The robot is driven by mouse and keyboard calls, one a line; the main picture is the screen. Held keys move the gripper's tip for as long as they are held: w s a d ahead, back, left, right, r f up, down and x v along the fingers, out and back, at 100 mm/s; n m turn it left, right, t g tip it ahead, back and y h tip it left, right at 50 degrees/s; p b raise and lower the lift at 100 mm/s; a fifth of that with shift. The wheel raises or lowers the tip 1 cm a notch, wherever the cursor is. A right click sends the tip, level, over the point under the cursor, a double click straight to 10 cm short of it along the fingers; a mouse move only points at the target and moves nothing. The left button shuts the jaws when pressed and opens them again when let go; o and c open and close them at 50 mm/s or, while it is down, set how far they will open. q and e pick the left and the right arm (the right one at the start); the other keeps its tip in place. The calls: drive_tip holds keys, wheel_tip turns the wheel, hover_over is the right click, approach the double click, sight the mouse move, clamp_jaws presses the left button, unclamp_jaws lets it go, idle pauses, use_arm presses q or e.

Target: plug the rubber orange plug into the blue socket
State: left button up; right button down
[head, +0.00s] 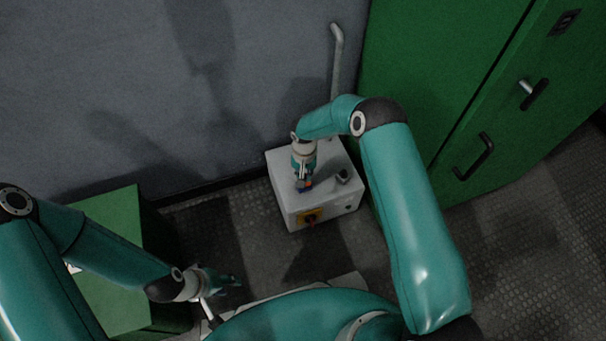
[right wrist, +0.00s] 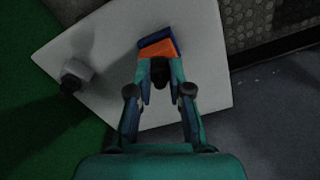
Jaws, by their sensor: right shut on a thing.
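The orange plug (right wrist: 157,48) shows just beyond the fingertips of my right gripper (right wrist: 160,84) in the right wrist view. The fingers are closed in on a dark part behind its orange face. The blue socket (right wrist: 151,40) lies right at the plug's far edge, on top of the pale box (right wrist: 215,60). In the head view the right gripper (head: 303,175) points down at the box top, with the orange plug (head: 309,184) and the blue socket (head: 302,189) under it. I cannot tell how deep the plug sits. My left gripper (head: 225,283) is low, away from the box, with nothing visible in it.
The box front has a red and yellow switch (head: 311,217), and a dark knob (head: 343,176) stands on its top. A grey pipe (head: 337,60) rises behind. Green cabinets (head: 440,80) stand right, and a green block (head: 110,215) stands left. Tiled floor is open between.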

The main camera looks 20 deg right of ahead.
idle(0.6)
drive_tip(key=shift+f+b, duration=0.55)
drive_tip(key=shift+b, duration=0.25)
drive_tip(key=c, duration=1)
unclamp_jaws()
wheel_tip(320, 180, up, 12)
